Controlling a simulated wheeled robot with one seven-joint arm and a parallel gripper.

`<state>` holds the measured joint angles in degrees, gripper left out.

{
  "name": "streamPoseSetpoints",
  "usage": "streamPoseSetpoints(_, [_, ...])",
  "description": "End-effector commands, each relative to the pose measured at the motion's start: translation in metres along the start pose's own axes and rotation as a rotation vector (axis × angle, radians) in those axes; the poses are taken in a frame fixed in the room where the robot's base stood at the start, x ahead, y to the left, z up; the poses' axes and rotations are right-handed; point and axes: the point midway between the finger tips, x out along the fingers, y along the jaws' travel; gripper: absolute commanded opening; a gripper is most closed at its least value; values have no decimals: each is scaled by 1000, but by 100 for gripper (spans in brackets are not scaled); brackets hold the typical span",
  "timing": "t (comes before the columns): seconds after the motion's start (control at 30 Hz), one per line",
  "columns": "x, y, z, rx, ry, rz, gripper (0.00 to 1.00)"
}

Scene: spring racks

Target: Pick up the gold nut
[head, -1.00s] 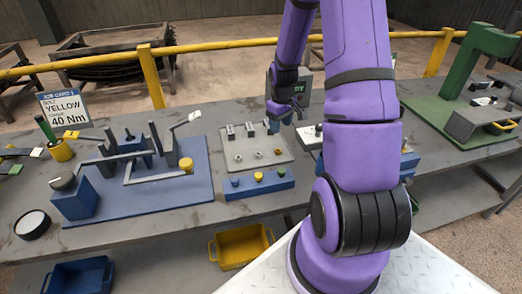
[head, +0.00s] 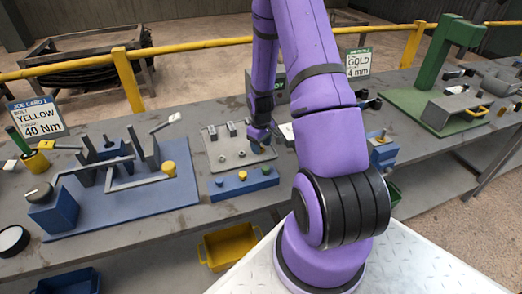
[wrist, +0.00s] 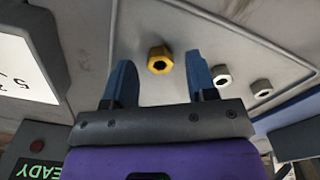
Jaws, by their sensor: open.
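The gold nut (wrist: 160,60) is a hexagonal nut with a dark hole, lying on a grey plate (wrist: 120,30). In the wrist view it appears between the tips of my gripper (wrist: 159,70). My two blue fingers are apart, with a gap to the nut on each side. Two silver nuts (wrist: 221,75) (wrist: 262,88) lie to its right in the wrist view. In the head view my gripper (head: 262,138) is low over the right part of the grey tray (head: 215,165), and the gold nut is mostly hidden there.
A blue block with coloured buttons (head: 243,183) lies in front of the tray. A blue fixture board (head: 130,215) with upright brackets is to the left. A gold 4 mm card (head: 359,62) stands behind my arm. A green press stand (head: 450,60) is at right.

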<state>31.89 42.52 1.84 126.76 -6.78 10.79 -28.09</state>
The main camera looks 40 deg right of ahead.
Motion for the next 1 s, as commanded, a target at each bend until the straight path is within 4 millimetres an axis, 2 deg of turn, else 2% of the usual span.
streamPoseSetpoints(0.1, [8, 0, 0, 0, 0, 0, 52])
streamPoseSetpoints(0.37, [9, 0, 0, 0, 0, 1, 52])
streamPoseSetpoints(0.5, [9, 0, 0, 0, 0, 1, 20])
streamPoseSetpoints(0.57, [9, 0, 0, 0, 0, 1, 8])
streamPoseSetpoints(1.0, [4, 0, 0, 1, 1, 1, 7])
